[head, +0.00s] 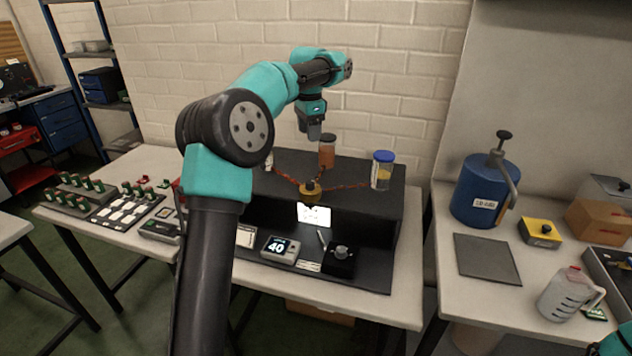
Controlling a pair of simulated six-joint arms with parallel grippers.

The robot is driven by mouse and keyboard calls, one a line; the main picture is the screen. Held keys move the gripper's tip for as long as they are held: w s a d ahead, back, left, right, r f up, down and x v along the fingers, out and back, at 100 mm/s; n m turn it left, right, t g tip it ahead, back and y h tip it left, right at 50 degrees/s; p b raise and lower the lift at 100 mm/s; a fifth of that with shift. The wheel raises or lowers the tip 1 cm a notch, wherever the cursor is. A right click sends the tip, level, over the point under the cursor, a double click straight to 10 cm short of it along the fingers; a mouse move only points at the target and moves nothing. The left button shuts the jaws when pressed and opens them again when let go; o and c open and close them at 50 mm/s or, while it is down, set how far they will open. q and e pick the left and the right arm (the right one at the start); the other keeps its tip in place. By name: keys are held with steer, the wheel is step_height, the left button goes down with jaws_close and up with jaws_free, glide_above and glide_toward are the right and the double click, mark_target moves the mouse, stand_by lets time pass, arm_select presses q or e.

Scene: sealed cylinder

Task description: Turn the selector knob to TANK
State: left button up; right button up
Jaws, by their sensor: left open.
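A dark knob on a round brass body (311,191) sits on the black raised stand (361,211), where orange-brown tubes meet; it looks like the selector. A bright white label (314,215) is on the stand's front just below it; its text is too small to read. My left gripper (314,134) hangs pointing down, above and behind the brass body and clear of it. It is open, with nothing seen in it. Another round knob (341,252) is on a small black box in front of the stand. Only a bit of my right arm shows at the bottom right corner.
A jar with reddish contents (327,152) stands close below my left gripper. A blue-lidded jar (382,171) is to its right. A display (280,248) reads 40. A blue cylinder (485,192) with a pump handle stands on the right table. My left arm hides part of the left table.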

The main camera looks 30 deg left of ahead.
mark_target(310, 181)
arm_select(q)
step_height(310, 181, down, 18)
steer(key=shift+r, duration=0.25)
stand_by(0.6)
steer(key=c, duration=0.9)
